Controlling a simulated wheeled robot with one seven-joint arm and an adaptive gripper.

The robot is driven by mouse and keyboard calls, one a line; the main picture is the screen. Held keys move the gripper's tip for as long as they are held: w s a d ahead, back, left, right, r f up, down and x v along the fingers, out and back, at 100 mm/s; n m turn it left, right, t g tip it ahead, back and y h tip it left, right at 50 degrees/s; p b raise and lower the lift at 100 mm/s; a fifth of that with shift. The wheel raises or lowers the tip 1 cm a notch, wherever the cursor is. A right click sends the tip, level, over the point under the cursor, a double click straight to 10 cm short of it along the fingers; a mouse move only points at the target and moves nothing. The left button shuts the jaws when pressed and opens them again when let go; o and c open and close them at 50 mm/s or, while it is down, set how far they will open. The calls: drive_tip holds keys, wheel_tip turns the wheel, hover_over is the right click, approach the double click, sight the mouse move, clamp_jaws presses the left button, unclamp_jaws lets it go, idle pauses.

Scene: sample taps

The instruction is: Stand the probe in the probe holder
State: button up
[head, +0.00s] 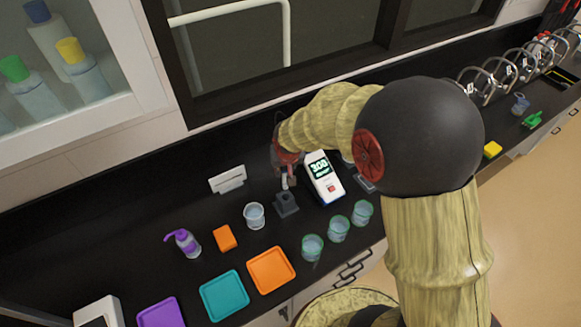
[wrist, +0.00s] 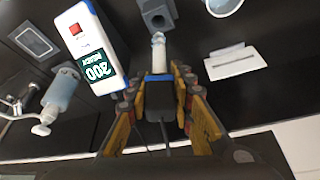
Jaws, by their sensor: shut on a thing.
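The probe (wrist: 157,94) has a dark handle, a blue band and a pale shaft with a grey tip. My gripper (wrist: 158,98) is shut on its handle in the wrist view. In the head view my gripper (head: 287,158) is partly hidden by my arm, and the probe (head: 286,181) points down from it. The probe holder (head: 286,204) is a small dark grey block with a hole, standing on the black bench just below the tip. It also shows at the top of the wrist view (wrist: 156,14). The tip looks close to the holder and outside its hole.
A white meter (head: 324,179) with a lit display stands right of the holder. A beaker (head: 254,215) is at its left, and a white card stand (head: 228,179) behind. Several green-rimmed cups (head: 338,229), an orange block (head: 225,238) and coloured trays (head: 271,270) lie in front.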

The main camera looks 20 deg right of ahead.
sight(285, 188)
drive_tip(key=shift+a+f, duration=0.15)
drive_tip(key=shift+f+b, duration=0.5)
drive_tip(key=shift+f, duration=0.15)
drive_tip(key=shift+f+b, duration=0.9)
drive_tip(key=shift+f, duration=0.7)
drive_tip(key=shift+f+b, duration=0.15)
drive_tip(key=shift+b, duration=0.25)
drive_tip(key=shift+f+b, duration=0.6)
drive_tip(key=shift+f, duration=0.1)
drive_tip(key=shift+f+b, duration=2.9)
drive_tip(key=shift+f, duration=0.15)
